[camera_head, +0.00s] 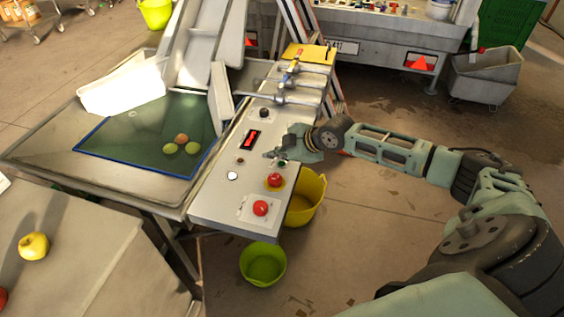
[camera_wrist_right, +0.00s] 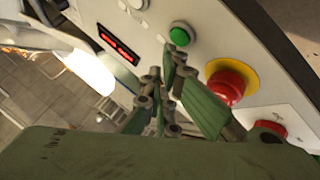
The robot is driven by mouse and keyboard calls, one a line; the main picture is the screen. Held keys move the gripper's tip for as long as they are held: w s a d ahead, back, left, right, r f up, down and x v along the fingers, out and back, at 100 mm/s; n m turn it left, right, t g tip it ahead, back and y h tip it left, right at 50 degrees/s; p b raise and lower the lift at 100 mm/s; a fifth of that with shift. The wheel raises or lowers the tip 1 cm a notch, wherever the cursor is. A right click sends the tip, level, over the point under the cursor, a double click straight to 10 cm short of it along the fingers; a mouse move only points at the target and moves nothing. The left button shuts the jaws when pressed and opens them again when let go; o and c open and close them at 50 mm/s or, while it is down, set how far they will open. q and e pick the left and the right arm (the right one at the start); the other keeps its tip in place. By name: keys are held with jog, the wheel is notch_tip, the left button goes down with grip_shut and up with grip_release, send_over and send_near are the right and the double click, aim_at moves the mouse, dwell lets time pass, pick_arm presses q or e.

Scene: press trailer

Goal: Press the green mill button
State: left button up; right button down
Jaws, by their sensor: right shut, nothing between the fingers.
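The green mill button (camera_wrist_right: 181,35) is a round green cap on the grey control panel, clear in the right wrist view. In the head view it is a small dark green spot (camera_head: 283,163) right by the fingertips. My right gripper (camera_head: 272,155) is shut and empty over the panel. In the right wrist view its fingertips (camera_wrist_right: 170,55) point at the button, just below it in the picture. I cannot tell whether they touch it. My left gripper is not in view.
Red mushroom buttons (camera_head: 274,180) (camera_head: 260,208) sit close by on the panel (camera_head: 215,200), with a red display (camera_head: 251,139). Yellow (camera_head: 307,200) and green (camera_head: 262,264) buckets stand below. A sorting tray (camera_head: 140,140) holding several fruits lies left. Open floor is at right.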

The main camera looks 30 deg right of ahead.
aim_at(278, 168)
jog(key=shift+r, duration=0.1)
notch_tip(278, 168, up, 5)
jog(key=p, duration=0.4)
dwell(0.3)
dwell(0.5)
